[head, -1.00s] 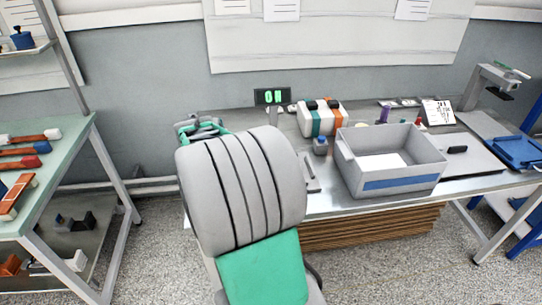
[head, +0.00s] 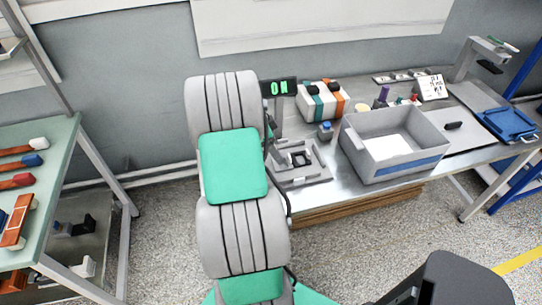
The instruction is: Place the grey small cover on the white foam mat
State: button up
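A white flat patch (head: 386,147), which looks like the foam mat, lies on the floor of the grey bin (head: 402,170). I cannot pick out the grey small cover with certainty. A dark grey body (head: 450,282) at the bottom right looks like part of my gripper or wrist. Its fingers are not clear, so I cannot tell whether it is open, shut or holding anything. My grey and green arm fills the middle left and hides part of the bench.
A grey fixture (head: 300,162) with a dark square part sits left of the bin. Behind are a green-lit display (head: 279,88), a striped box (head: 324,101) and a small blue-topped item (head: 325,131). A blue tray (head: 508,124) is at right. A shelf rack (head: 60,165) stands left.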

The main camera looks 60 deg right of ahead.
aim_at(285, 164)
jog(key=p+x, duration=0.2)
jog(key=x, duration=0.5)
jog(key=shift+a+f, duration=0.1)
jog(key=shift+f, duration=0.15)
jog(key=c, duration=1.6)
jog(key=shift+r, duration=0.1)
